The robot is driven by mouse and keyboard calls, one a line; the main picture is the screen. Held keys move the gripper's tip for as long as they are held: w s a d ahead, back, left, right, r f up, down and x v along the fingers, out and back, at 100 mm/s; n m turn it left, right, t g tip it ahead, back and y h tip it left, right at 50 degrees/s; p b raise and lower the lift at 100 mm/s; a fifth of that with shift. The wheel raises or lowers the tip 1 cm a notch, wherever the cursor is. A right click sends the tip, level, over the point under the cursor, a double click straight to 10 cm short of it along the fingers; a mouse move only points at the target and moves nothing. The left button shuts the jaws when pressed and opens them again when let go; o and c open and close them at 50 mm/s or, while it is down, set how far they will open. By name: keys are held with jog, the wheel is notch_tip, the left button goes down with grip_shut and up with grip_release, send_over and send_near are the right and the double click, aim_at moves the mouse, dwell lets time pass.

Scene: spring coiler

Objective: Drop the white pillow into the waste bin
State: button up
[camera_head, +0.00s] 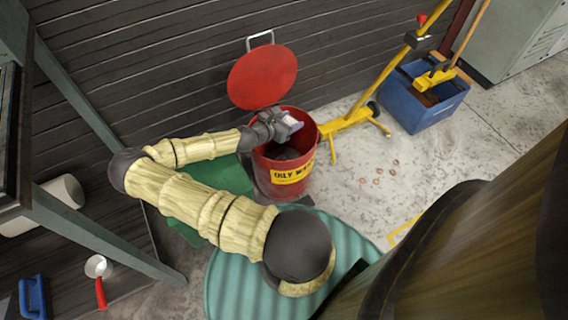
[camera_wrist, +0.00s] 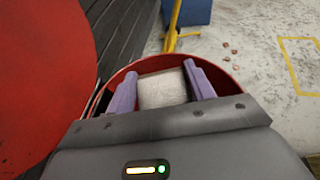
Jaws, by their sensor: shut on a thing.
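The white pillow (camera_wrist: 162,89) is between the two purple-grey fingers of my gripper (camera_wrist: 163,88) in the wrist view. My gripper is shut on it. In the head view my gripper (camera_head: 287,123) is over the open mouth of the red waste bin (camera_head: 305,164), and the pillow (camera_head: 292,122) shows small and pale at its tip. The bin carries a yellow label reading "OILY W…", partly cut off from view. Its round red lid (camera_head: 262,77) stands open behind it. The bin's rim (camera_wrist: 126,72) curves around the pillow in the wrist view.
A yellow stand (camera_head: 345,122) is close to the bin's right side. A blue crate (camera_head: 412,105) stands farther right. Several small copper-coloured pieces (camera_head: 378,172) lie on the floor. A teal ribbed drum top (camera_head: 235,275) is in front, and a dark slatted wall (camera_head: 170,70) rises behind.

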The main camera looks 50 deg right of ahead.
notch_tip(320, 180, down, 3)
jog(key=b, duration=0.2)
jog(key=shift+w+a+f+b, duration=0.1)
jog(key=shift+b, duration=0.2)
jog(key=shift+f+b, duration=0.35)
jog(key=shift+b, duration=0.05)
jog(key=o, duration=1.3)
jog(key=shift+r, duration=0.1)
notch_tip(320, 180, up, 10)
jog(key=p, duration=0.6)
jog(key=shift+s, duration=0.2)
